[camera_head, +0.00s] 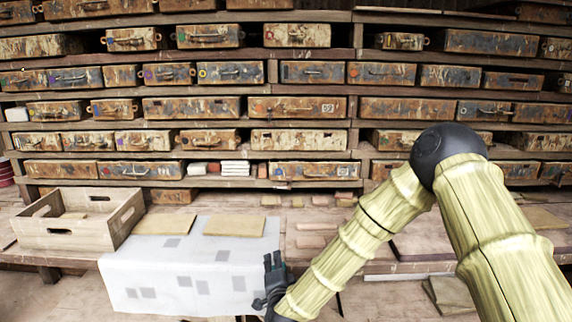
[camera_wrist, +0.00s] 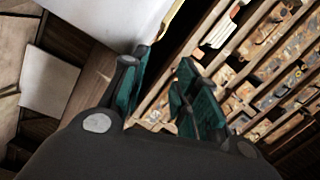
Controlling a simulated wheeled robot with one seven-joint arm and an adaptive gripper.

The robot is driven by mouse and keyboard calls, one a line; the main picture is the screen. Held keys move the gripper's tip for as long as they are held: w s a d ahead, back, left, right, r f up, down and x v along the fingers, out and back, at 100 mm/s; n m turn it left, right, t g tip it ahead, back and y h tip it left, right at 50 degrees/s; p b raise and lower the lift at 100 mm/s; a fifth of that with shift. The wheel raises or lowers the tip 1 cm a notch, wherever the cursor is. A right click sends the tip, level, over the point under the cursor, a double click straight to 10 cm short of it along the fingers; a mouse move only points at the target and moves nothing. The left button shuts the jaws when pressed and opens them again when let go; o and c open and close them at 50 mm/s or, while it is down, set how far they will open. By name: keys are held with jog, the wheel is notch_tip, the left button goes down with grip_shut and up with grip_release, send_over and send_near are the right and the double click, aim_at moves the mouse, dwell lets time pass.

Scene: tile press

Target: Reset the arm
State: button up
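My gripper (camera_head: 273,268) is at the right edge of the white cloth in the head view, low in the picture. Its dark fingers point up toward the shelves. In the wrist view my gripper (camera_wrist: 165,95) shows two teal-padded fingers standing apart, with nothing between them. My arm, with a bamboo-like surface, bends at a black joint on the right of the head view.
A white cloth (camera_head: 160,270) with grey squares covers part of the workbench. Two tan tiles, a left one (camera_head: 165,224) and a right one (camera_head: 235,224), lie on it. A wooden crate (camera_head: 60,238) stands at left. Shelves of worn metal cases (camera_head: 205,108) fill the back.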

jog(key=s+d+f+n+g, duration=0.45)
jog(key=s+f, duration=0.55)
jog(key=f, duration=0.3)
jog(key=s+d+f+n+g, duration=0.35)
jog(key=s+d+f, duration=0.25)
jog(key=s+f, duration=0.55)
jog(key=s+d+f+n+g, duration=0.1)
jog(key=s+d+f+g, duration=0.2)
jog(key=s, duration=0.6)
jog(key=s+d+f+n+g+h, duration=0.1)
jog(key=s+d+f+n+g, duration=0.1)
jog(key=s+d, duration=0.5)
jog(key=s+d+f+n+g+h, duration=0.1)
jog(key=s+d+f+g, duration=0.2)
jog(key=s, duration=1)
jog(key=d+f, duration=0.1)
jog(key=d, duration=0.1)
jog(key=shift+d+g+b, duration=0.3)
jog(key=shift+b, duration=0.1)
jog(key=shift+o, duration=0.6)
jog(key=shift+w+a, duration=0.1)
